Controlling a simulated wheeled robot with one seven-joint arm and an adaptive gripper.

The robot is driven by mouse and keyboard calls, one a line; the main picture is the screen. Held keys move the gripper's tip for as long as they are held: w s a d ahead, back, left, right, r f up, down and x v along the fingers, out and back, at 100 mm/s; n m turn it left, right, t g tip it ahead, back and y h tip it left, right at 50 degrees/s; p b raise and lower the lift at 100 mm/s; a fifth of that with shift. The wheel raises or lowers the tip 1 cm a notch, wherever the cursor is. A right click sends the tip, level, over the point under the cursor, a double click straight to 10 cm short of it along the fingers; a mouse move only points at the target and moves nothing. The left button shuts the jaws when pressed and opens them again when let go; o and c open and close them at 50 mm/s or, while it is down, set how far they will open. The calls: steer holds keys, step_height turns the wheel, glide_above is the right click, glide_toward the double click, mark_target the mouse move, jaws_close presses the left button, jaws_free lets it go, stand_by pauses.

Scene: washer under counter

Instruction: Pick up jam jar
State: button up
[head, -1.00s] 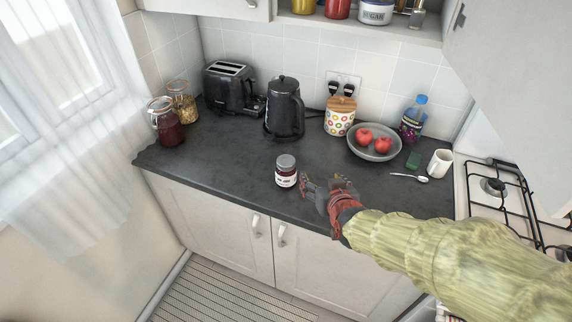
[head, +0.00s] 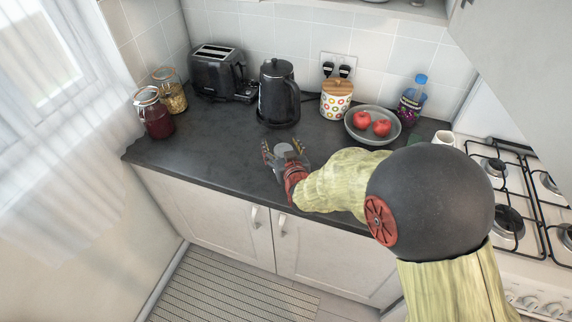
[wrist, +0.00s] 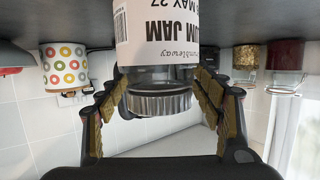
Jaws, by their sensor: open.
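The jam jar stands on the dark counter near its front edge. In the head view its grey lid (head: 284,150) shows between my fingers, and my gripper hides most of its body. In the wrist view, which is upside down, the jar (wrist: 160,45) shows its white label and its silver lid. My gripper (head: 284,148) is open, with one finger on each side of the jar. In the wrist view the fingers (wrist: 155,105) flank the lid; I cannot tell whether either touches it.
Behind stand a black kettle (head: 277,95), a toaster (head: 219,72), a dotted canister (head: 336,100) and a bowl (head: 387,133) with red fruit. Glass jars (head: 153,115) stand at the left. A gas hob (head: 508,200) is at the right. The counter left of the jam jar is clear.

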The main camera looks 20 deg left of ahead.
steer(key=shift+w+a+f, duration=0.1)
steer(key=shift+w+a, duration=0.1)
steer(key=shift+w, duration=0.25)
steer(key=shift+c, duration=0.5)
jaws_close()
stand_by(0.3)
stand_by(0.3)
